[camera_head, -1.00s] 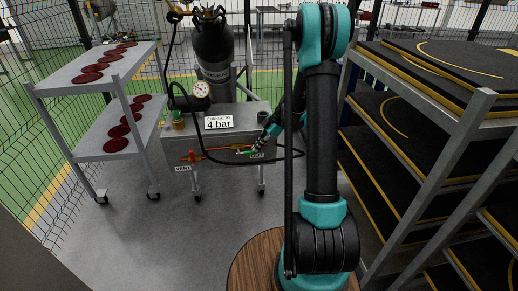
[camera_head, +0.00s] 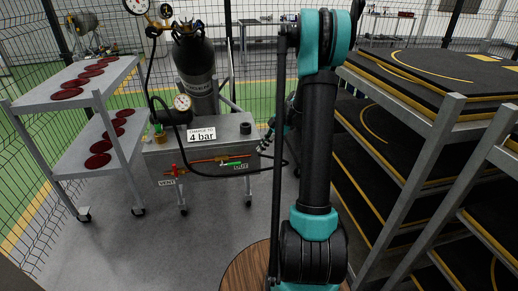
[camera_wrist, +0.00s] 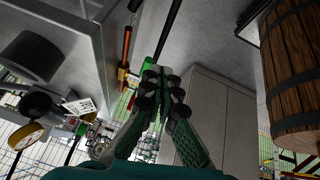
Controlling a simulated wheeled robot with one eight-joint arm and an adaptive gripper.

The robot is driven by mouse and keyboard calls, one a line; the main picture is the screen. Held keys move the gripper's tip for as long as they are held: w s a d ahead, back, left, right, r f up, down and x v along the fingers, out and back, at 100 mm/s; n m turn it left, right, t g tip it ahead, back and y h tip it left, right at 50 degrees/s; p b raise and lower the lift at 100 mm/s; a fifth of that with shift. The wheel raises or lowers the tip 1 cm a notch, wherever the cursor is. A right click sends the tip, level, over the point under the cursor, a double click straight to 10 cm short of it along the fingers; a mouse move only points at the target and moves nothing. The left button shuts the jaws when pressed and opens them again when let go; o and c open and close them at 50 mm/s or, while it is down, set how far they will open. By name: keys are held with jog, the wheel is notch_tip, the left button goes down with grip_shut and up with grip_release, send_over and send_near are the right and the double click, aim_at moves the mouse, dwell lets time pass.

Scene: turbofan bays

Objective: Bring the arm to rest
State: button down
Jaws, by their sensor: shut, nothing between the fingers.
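My arm stands in the middle of the head view and reaches past the right end of the grey charging cart (camera_head: 215,157). My gripper (camera_head: 262,148) is small and dark there, just right of the cart. In the wrist view my gripper (camera_wrist: 158,82) has its two green-grey fingers together, with nothing seen between them. The cart's red-handled vent valve (camera_head: 173,169) and green-handled out valve (camera_head: 230,164) are on its front. I cannot tell from these views how wide the gap between fingers and cart is.
A black gas cylinder (camera_head: 196,75) with gauges stands behind the cart, and a black hose loops past its front. A shelf trolley (camera_head: 80,79) with red discs is at left. A rack (camera_head: 440,135) of black panels is close on the right. Bare floor (camera_head: 130,250) lies in front.

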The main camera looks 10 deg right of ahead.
jog(key=s+a+r+m+t+h, duration=0.1)
jog(key=s+m+h, duration=0.2)
jog(key=s+m, duration=0.6)
jog(key=s+a+m+t+h, duration=0.2)
jog(key=s+m, duration=0.8)
jog(key=s, duration=1)
jog(key=shift+s+a+r+m+h, duration=0.25)
jog(key=shift+s+r+m+h, duration=0.1)
jog(key=shift+h, duration=0.55)
